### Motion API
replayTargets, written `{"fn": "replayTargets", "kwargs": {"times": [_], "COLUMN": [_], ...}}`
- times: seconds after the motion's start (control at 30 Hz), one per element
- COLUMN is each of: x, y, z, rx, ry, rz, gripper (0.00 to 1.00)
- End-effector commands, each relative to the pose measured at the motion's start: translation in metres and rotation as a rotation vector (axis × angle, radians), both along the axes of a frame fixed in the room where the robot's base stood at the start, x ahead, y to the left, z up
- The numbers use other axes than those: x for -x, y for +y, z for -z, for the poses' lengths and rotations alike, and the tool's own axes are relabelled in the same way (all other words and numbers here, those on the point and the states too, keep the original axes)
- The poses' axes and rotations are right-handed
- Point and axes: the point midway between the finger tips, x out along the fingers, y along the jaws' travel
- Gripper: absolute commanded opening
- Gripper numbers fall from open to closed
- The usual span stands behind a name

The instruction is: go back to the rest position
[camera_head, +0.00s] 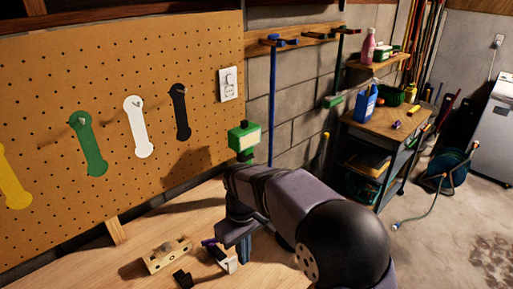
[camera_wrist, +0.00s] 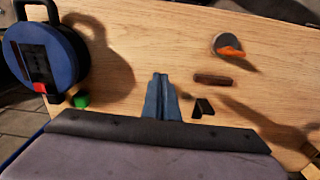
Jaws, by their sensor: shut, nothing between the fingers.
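My gripper (camera_wrist: 160,82) shows in the wrist view as two blue fingers pressed together, with nothing between them, over the wooden bench top (camera_wrist: 150,30). In the head view my arm reaches in from the lower right, and the blue fingers (camera_head: 243,250) point down at the bench. I cannot tell exactly how high the tips are above it. A black angular piece (camera_wrist: 203,108) and a dark bar (camera_wrist: 213,79) lie right of the fingers in the wrist view.
A wooden block (camera_head: 167,254) sits on the bench. A pegboard (camera_head: 60,75) with hanging yellow, green, white and black tags stands behind. In the wrist view, a round blue object (camera_wrist: 62,60) is at the left and a grey and orange one (camera_wrist: 228,45) at the right.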

Motion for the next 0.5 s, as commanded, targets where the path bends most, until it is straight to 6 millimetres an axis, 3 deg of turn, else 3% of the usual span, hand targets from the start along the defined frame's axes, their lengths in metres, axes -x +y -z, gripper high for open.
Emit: {"fn": "replayTargets", "kwargs": {"times": [0.07, 0.17, 0.3, 0.5], "x": [-0.01, 0.003, 0.045, 0.116], "y": [0.005, -0.002, -0.023, -0.08], "z": [0.0, 0.024, 0.059, 0.077], "rx": [-0.02, -0.016, 0.019, 0.055], "ry": [-0.037, -0.026, 0.033, 0.09], "rz": [0.058, 0.138, 0.212, 0.346], "gripper": [0.0, 0.0, 0.0, 0.0]}}
